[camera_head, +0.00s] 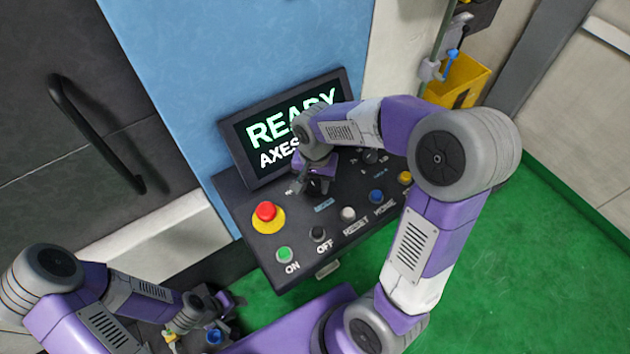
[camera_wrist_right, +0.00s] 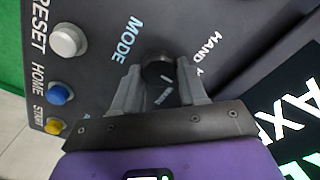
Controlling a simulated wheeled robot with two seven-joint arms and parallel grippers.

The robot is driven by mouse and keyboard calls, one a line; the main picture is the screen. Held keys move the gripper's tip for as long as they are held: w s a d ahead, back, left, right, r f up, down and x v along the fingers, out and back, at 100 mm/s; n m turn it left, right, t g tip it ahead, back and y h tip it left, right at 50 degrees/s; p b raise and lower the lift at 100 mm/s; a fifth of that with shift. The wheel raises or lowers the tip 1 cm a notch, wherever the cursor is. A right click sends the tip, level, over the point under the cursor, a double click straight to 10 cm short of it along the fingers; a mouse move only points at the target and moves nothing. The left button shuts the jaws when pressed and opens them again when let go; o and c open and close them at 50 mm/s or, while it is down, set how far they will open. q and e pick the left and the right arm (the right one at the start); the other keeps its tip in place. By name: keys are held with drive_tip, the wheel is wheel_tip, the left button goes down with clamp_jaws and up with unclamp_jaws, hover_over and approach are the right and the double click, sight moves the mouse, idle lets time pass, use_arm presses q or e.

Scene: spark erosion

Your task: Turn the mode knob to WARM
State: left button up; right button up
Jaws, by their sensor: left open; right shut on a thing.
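The mode knob (camera_wrist_right: 157,67) is a round black knob on the dark control panel (camera_wrist_right: 95,95), beside the MODE label in the right wrist view. My right gripper (camera_wrist_right: 160,76) has its two grey fingers on either side of the knob and is shut on it. A short white mark shows at the knob's lower right edge, and small, hard-to-read lettering lies between the fingers. A HAND label is to the right. In the head view my right gripper (camera_head: 316,186) covers most of the knob. My left gripper (camera_head: 228,303) is open at the lower left, away from the panel.
A red emergency button (camera_head: 266,211), green ON button (camera_head: 284,254), black OFF button (camera_head: 318,233), white RESET button (camera_head: 348,213), blue HOME button (camera_head: 376,196) and yellow button (camera_head: 404,178) line the panel. The screen (camera_head: 270,125) behind reads READY.

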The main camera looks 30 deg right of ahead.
sight(316, 186)
drive_tip(key=m+b, duration=0.1)
drive_tip(key=m, duration=0.3)
drive_tip(key=shift+s+d+m+b, duration=0.1)
drive_tip(key=shift+m+b, duration=0.3)
drive_tip(key=shift+m, duration=1.9)
drive_tip(key=o, duration=1.1)
drive_tip(key=shift+c, duration=0.2)
wheel_tip(316, 186, up, 8)
drive_tip(key=shift+f+p, duration=0.2)
drive_tip(key=shift+p, duration=0.25)
